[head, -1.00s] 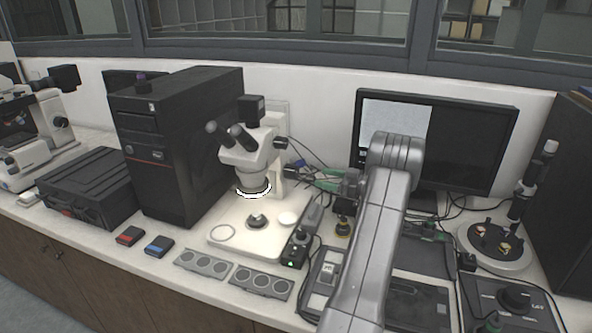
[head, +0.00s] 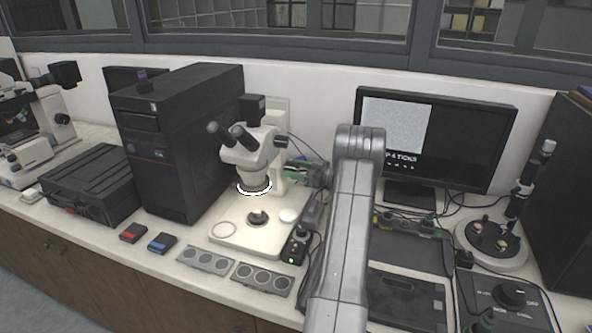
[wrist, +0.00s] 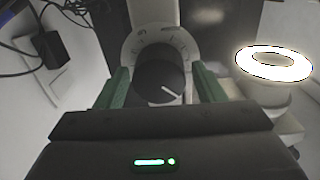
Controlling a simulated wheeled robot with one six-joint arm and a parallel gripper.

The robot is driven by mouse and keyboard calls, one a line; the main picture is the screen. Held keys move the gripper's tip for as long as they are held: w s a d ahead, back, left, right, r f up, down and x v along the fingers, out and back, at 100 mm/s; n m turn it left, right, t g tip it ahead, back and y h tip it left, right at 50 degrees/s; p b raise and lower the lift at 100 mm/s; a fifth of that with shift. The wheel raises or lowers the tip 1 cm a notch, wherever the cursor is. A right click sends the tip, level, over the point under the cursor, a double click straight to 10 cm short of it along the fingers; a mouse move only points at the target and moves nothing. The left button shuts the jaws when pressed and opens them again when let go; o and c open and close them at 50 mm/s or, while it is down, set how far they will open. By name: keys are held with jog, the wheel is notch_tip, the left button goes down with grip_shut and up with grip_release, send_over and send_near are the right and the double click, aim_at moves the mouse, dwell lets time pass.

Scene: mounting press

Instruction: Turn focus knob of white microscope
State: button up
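The white microscope (head: 247,155) stands on its pale base (head: 235,238) in the head view, with its ring light glowing. Its focus knob (wrist: 160,80) shows in the wrist view as a dark disc with a white pointer line, in front of a light ring with scale marks. My gripper (wrist: 161,77) has green fingers, one on each side of the knob. They stand apart, and narrow gaps seem to show between fingers and knob. In the head view my gripper (head: 296,170) is at the right side of the microscope column; the knob cannot be made out there.
A black computer tower (head: 180,140) stands left of the microscope. A monitor (head: 470,145) is behind my arm. A small black control box (head: 296,246) sits beside the base. The glowing ring light (wrist: 274,64) is close right of my gripper, and cables (wrist: 35,45) hang at left.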

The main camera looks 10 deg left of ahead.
jog(key=c, duration=0.8)
jog(key=shift+r+m+p, duration=0.15)
jog(key=shift+m+p, duration=0.45)
jog(key=shift+m, duration=0.2)
jog(key=shift+w+m+p, duration=0.1)
jog(key=shift+m+p, duration=0.55)
jog(key=shift+m, duration=0.95)
jog(key=o, duration=1)
jog(key=b+v, duration=0.3)
jog(key=v, duration=1.1)
jog(key=shift+a, duration=0.1)
